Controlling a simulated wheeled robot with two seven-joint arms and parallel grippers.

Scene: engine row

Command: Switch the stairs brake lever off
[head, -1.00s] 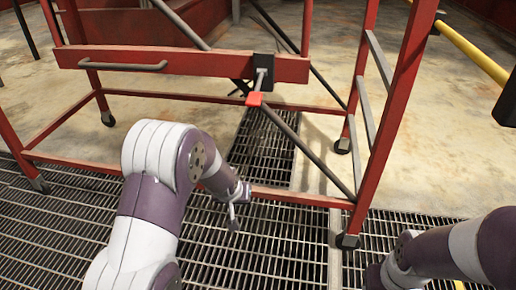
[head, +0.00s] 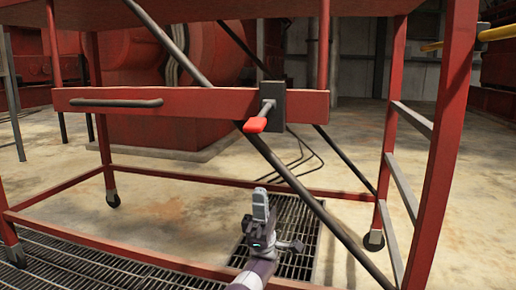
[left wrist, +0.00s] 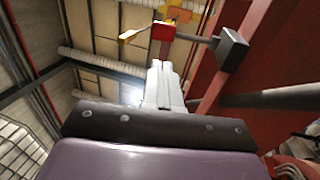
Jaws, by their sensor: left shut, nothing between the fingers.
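The stairs brake lever (head: 255,125) is a short dark rod with a red end. It comes out of a dark box (head: 272,103) on the red crossbar and points toward me, slightly down and left. My left gripper (head: 260,195) is shut and empty, below the lever, with its fingers pointing up. A clear gap shows between them. In the left wrist view, the pale fingers (left wrist: 163,82) point up toward the lever's red end (left wrist: 163,31), with the box (left wrist: 233,50) to the right. My right gripper is not in view.
The red stairs frame (head: 435,160) stands in front of me on small wheels. A dark diagonal bar (head: 310,203) crosses near the lever. A grey handle (head: 116,103) sits on the crossbar to the left. Floor grating (head: 75,262) lies below.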

